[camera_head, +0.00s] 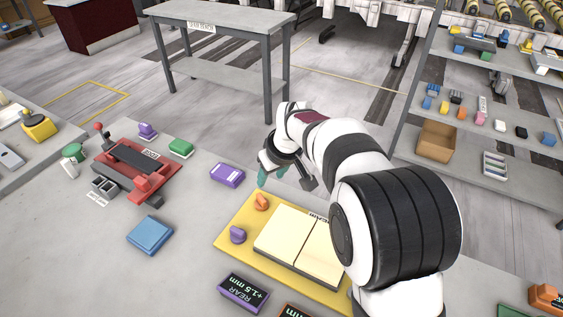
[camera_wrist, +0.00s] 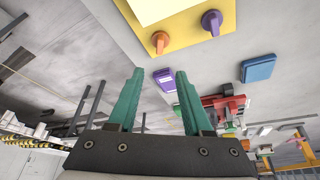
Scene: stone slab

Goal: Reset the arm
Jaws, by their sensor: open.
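My arm reaches out from the lower right of the head view over the grey stone slab (camera_head: 185,255). My gripper (camera_head: 272,176) is above the slab's far edge, just beyond the yellow board. In the wrist view my gripper (camera_wrist: 158,85) shows two green fingers spread apart with nothing between them. A purple block (camera_head: 227,174) lies on the slab near the fingers in the head view. It also shows beyond the fingertips in the wrist view (camera_wrist: 165,79). Part of my gripper is hidden by my own wrist.
A yellow board (camera_head: 230,250) carries cream plates (camera_head: 285,233), an orange knob (camera_head: 262,202) and a purple knob (camera_head: 238,234). A blue block (camera_head: 150,235), a red fixture (camera_head: 150,180) and a dark display box (camera_head: 243,292) stand on the slab. Shelves (camera_head: 480,140) stand right.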

